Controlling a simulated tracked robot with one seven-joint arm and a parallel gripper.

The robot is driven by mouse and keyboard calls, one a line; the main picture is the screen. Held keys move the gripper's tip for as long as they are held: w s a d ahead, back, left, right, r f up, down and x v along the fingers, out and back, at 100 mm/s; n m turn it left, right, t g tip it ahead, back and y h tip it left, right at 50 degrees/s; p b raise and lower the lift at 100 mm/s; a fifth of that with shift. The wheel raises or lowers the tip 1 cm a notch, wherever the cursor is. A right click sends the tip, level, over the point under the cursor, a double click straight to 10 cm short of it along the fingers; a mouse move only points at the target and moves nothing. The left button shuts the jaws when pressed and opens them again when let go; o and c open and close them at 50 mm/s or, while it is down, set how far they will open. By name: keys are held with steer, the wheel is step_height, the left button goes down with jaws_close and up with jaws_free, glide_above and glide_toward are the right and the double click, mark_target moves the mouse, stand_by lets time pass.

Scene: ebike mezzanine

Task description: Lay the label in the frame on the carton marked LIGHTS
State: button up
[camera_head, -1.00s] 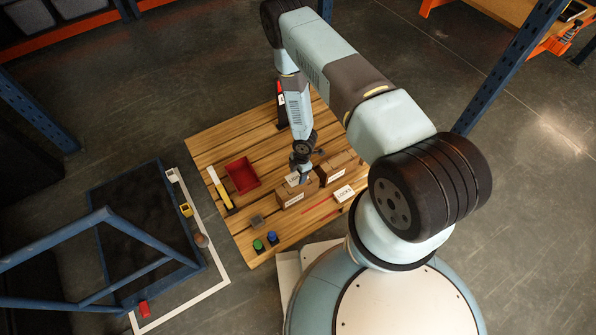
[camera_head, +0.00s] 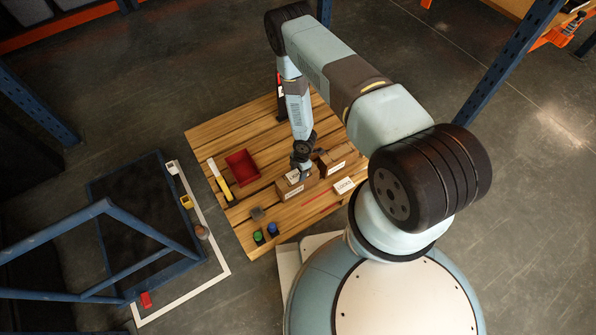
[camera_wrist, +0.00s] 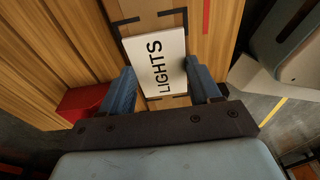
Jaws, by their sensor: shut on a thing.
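The white LIGHTS label (camera_wrist: 156,62) is between the two blue fingers of my gripper (camera_wrist: 165,88) in the wrist view. It lies over or just above a brown carton top with black corner marks of a frame (camera_wrist: 150,20), and is turned slightly against those marks. I cannot tell whether it touches the carton. In the head view my gripper (camera_head: 302,168) is over the front carton (camera_head: 297,188), and the label (camera_head: 293,176) shows at its left. The print on the carton's front is too small to read surely.
A second carton (camera_head: 338,161) stands close behind to the right. A LOCKS label (camera_head: 344,186) lies right of the front carton. A red bin (camera_head: 242,167), a yellow-handled tool (camera_head: 220,180) and green (camera_head: 258,237) and blue (camera_head: 273,229) items are on the wooden pallet (camera_head: 215,140).

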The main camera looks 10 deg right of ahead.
stand_by(0.4)
steer(key=o, duration=1.1)
steer(key=shift+r, duration=0.15)
steer(key=shift+r, duration=3.35)
